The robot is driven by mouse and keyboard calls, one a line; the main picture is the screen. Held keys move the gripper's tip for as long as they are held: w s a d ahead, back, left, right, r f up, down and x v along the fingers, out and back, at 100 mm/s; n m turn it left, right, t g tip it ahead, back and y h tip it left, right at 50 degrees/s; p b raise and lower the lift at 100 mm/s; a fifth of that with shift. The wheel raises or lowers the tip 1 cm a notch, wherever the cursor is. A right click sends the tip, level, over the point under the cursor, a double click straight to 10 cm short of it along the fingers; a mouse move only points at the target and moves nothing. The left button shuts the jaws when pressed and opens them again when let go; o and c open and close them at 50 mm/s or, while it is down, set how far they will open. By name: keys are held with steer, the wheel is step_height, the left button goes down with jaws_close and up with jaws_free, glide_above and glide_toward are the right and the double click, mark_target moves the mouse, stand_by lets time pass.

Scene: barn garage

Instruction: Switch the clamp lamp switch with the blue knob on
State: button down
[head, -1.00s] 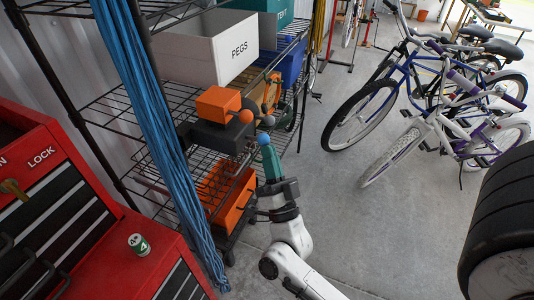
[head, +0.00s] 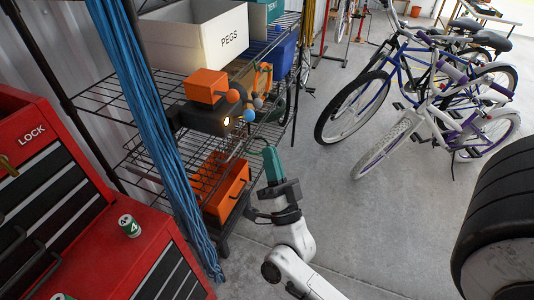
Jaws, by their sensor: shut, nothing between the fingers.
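The clamp lamp (head: 205,118) is a dark body on the wire shelf, with an orange block on top. A warm light (head: 227,121) glows at its front. The switch levers themselves are too small to make out. My gripper (head: 269,151) has green fingers, shut and empty. It is below and to the right of the blue knob, apart from it.
An orange bin (head: 222,190) is on the lower shelf. Blue cords (head: 150,130) hang at the left, beside a red tool chest (head: 100,250). Open floor lies right, towards bicycles (head: 440,100).

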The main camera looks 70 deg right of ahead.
steer(key=s+a+f+b, duration=0.2)
steer(key=s+a, duration=0.2)
steer(key=s, duration=0.2)
steer(key=shift+a+f, duration=0.15)
steer(key=shift+f, duration=0.2)
steer(key=shift+w, duration=0.2)
steer(key=w+a+f+n+y, duration=0.4)
steer(key=w+f+n+y, duration=0.15)
steer(key=y, duration=0.25)
steer(key=w+a+f+n+y, duration=0.35)
steer(key=w+n+y, duration=0.25)
steer(key=y, duration=0.2)
steer(key=s+a+f+n+g+y, duration=0.2)
steer(key=f+g, duration=0.3)
steer(key=f, duration=0.1)
steer(key=s+a+f+n+g+y, duration=0.1)
steer(key=s+a+f+n+g, duration=0.15)
steer(key=f+g, duration=0.3)
steer(key=s+d+f+g, duration=0.1)
steer(key=s+g, duration=0.6)
steer(key=s, duration=0.3)
steer(key=shift+s+d+f, duration=0.3)
steer(key=shift+s+f, duration=0.05)
